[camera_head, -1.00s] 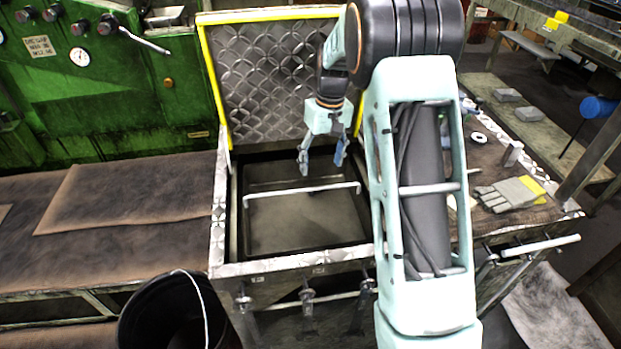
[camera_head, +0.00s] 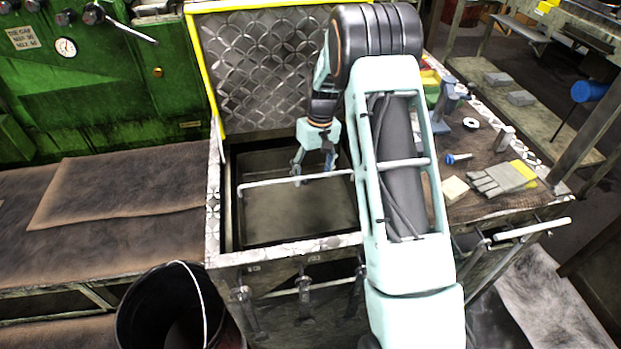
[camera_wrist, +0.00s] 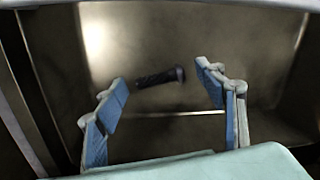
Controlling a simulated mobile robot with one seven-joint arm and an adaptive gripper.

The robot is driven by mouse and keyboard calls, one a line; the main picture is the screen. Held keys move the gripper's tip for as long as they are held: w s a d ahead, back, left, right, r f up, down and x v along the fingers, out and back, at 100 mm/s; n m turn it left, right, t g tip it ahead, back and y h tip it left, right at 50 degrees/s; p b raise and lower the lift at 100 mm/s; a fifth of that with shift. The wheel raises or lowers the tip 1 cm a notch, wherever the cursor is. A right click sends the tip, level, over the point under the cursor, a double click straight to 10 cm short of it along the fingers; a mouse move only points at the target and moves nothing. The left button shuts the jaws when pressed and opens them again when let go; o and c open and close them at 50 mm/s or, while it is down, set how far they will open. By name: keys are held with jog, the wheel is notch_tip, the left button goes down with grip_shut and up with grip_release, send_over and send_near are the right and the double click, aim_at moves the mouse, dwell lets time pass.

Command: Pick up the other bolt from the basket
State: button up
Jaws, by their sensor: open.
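A dark bolt (camera_wrist: 158,78) lies on the floor of the basket, seen in the wrist view between and beyond my fingertips. It lies nearly level across the picture, its wider head at the right end. The metal basket (camera_head: 290,238) is the open bin in the head view, with a white bar (camera_head: 268,183) across it. My gripper (camera_head: 314,170) is over the basket's far part, pointing down. In the wrist view my gripper (camera_wrist: 166,88) is open and empty, its blue pads apart. The bolt cannot be made out in the head view.
The quilted metal lid (camera_head: 255,75) stands open behind the basket. A black bucket (camera_head: 165,310) is at the front left. A blue bolt (camera_head: 458,158), gloves (camera_head: 500,180) and a small block (camera_head: 454,189) lie on the right-hand bench. A green machine stands at the left back.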

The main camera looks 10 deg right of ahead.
jog(key=shift+c, duration=0.5)
jog(key=c, duration=1.2)
jog(key=shift+r, duration=0.2)
jog(key=shift+s+r, duration=0.1)
jog(key=shift+r, duration=0.05)
notch_tip(320, 180, up, 11)
jog(key=s+b, duration=0.3)
jog(key=s, duration=1.6)
jog(key=shift+s+b, duration=0.3)
jog(key=shift+s, duration=0.1)
